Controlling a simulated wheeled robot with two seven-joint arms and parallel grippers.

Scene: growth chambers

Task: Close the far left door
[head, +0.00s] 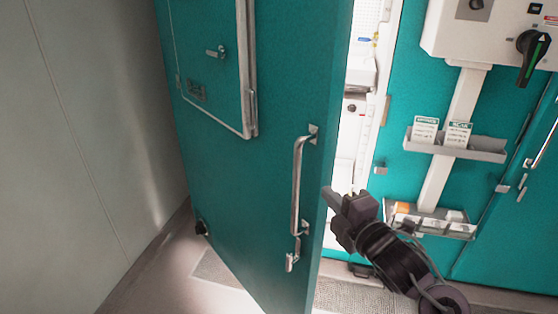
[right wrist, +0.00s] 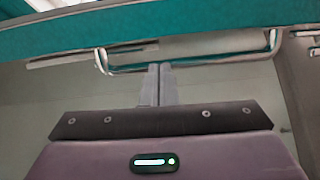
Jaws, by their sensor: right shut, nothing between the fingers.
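The far left door (head: 255,165) is a teal door standing open, with a bright gap between its right edge and the teal wall. It carries a long metal handle (head: 297,185) and a small hatch in its upper part. My right gripper (head: 330,195) is at the door's right edge, near the handle; I cannot tell whether it touches. Its fingers (right wrist: 158,85) are together and empty in the right wrist view, below the teal door edge (right wrist: 200,38) and the handle (right wrist: 185,65). My left gripper is not in view.
A grey wall (head: 80,150) stands close on the left. A control box with a black rotary switch (head: 532,50) and a leaflet shelf (head: 455,146) are on the teal wall at right. A lower tray (head: 430,222) sits beside my right arm. Another teal door (head: 525,215) is at far right.

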